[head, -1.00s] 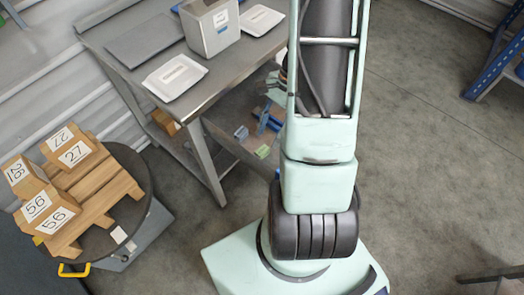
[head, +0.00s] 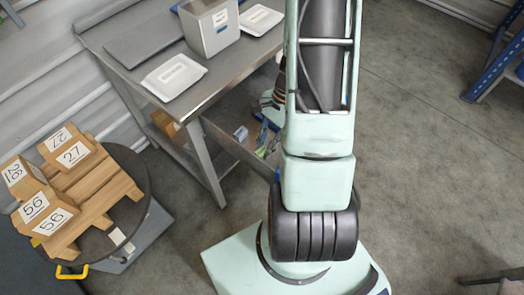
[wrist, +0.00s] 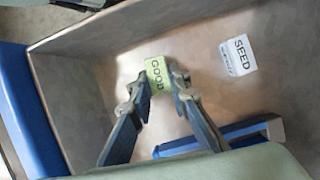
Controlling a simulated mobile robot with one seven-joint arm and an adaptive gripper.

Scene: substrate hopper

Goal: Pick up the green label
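The green label (wrist: 157,74), marked GOOD, lies on the brown floor of a walled tray or shelf in the wrist view. My gripper (wrist: 157,78) is open, with one dark finger on each side of the label. The fingertips reach close to the label's left and right edges; I cannot tell whether they touch it. In the head view my gripper (head: 268,133) is low by the shelf under the metal table, partly behind my arm. The label is not clear there.
A white SEED label (wrist: 238,55) lies to the right in the wrist view. A blue block (wrist: 222,135) is close to the right finger, and a blue bin wall (wrist: 25,110) is at left. The table (head: 215,75) overhangs the shelf. A round stand (head: 135,180) holds wooden blocks.

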